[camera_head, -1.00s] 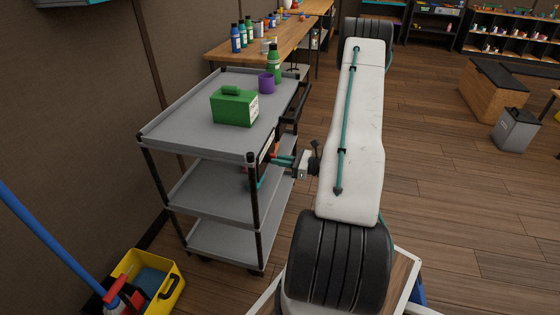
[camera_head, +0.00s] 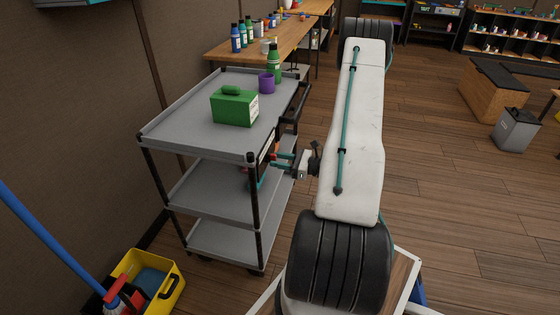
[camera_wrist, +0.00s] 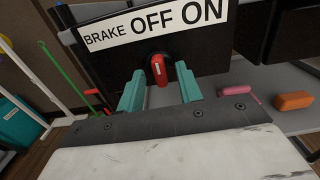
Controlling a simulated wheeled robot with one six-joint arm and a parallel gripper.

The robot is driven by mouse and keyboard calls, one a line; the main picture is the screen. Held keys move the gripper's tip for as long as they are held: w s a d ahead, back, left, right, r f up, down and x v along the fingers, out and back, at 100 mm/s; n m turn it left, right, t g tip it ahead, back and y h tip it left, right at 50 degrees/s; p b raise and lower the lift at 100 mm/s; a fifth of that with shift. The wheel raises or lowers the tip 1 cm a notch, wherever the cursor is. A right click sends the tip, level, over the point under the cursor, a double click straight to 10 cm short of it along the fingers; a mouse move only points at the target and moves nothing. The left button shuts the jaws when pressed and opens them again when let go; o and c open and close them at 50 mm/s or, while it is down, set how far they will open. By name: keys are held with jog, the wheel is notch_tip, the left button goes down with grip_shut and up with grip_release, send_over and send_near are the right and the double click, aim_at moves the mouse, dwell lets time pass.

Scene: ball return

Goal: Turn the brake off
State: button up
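The brake panel (camera_wrist: 105,62) is dark, with a white label (camera_wrist: 152,22) reading BRAKE OFF ON. Below the label is a red lever (camera_wrist: 158,72) on a dark round mount. Its red end points down and toward the wrist camera, below the word OFF. My gripper (camera_wrist: 160,78) is open, with one teal finger on each side of the lever and visible gaps between. In the head view my gripper (camera_head: 284,162) is at the right end of the grey cart (camera_head: 190,112), and the lever is too small there to read.
A black handle (camera_head: 292,103) sticks out above my gripper. A yellow bucket (camera_head: 166,293) is at lower left.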

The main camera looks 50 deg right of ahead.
jog(key=v, duration=0.7)
jog(key=shift+s, duration=0.35)
jog(key=shift+d, duration=0.1)
jog(key=s+a+r+n+g+h, duration=0.2)
jog(key=s+a+r+n+g, duration=0.2)
jog(key=a+r+n, duration=0.6)
jog(key=s+a+r+n+g+h, duration=0.2)
jog(key=s+a+r+n+g, duration=0.2)
jog(key=a+r+n, duration=0.6)
jog(key=s+a+r+n+g+h, duration=0.2)
jog(key=a+r+n+g, duration=0.5)
jog(key=a+r+n, duration=0.4)
jog(key=s+a, duration=0.1)
jog(key=a, duration=0.5)
jog(key=shift+s+a+h, duration=0.4)
